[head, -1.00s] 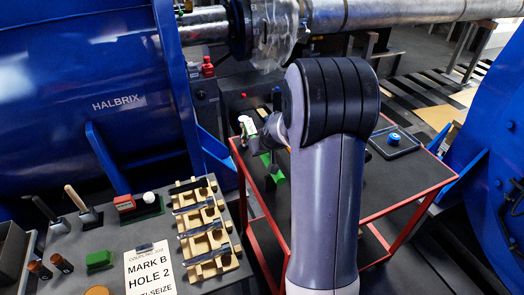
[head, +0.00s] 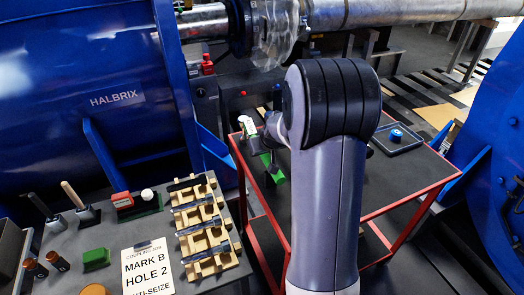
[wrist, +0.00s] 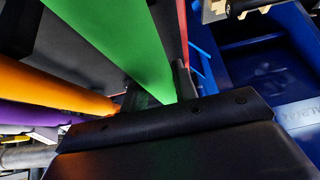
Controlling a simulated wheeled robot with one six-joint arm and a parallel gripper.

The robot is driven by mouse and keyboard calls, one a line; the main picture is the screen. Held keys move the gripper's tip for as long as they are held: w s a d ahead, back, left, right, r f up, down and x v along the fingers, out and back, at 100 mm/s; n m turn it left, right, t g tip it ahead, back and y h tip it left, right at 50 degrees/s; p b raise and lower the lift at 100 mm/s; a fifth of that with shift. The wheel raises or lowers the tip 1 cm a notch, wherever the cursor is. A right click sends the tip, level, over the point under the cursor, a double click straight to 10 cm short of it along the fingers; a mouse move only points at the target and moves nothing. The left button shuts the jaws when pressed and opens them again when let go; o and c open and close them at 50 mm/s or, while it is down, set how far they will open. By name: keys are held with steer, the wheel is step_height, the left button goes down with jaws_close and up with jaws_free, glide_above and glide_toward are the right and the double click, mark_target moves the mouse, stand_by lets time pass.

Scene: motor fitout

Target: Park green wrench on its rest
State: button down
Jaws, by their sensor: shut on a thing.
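The green wrench shows in the wrist view as a broad, smooth green bar (wrist: 115,40) running down to my jaws. My gripper (wrist: 158,95) is shut on it; the jaws are dark and partly covered by the wrist housing. In the head view my gripper (head: 268,143) is small and mostly behind my arm, over the left part of the red-framed cart (head: 415,170). A small green part (head: 275,172) shows just below it, probably the wrench. The wrench's ends are hidden. I cannot tell which place is its rest.
An orange bar (wrist: 50,88) and a purple bar (wrist: 40,114) lie left of the green one. A wooden rack (head: 208,240) with several dark tools stands on the left bench beside a sign (head: 148,270). A blue-topped item sits in a dark tray (head: 398,139) on the cart.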

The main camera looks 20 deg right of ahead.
steer(key=shift+f+b, duration=0.2)
steer(key=shift+b, duration=0.1)
steer(key=c, duration=1.5)
jaws_free()
steer(key=shift+r, duration=0.1)
steer(key=o, duration=0.5)
steer(key=shift+c, duration=0.2)
steer(key=shift+s+f, duration=0.1)
steer(key=shift+f, duration=0.1)
steer(key=shift+r, duration=0.1)
steer(key=v, duration=1)
steer(key=shift+s+r, duration=0.2)
steer(key=shift+r, duration=0.15)
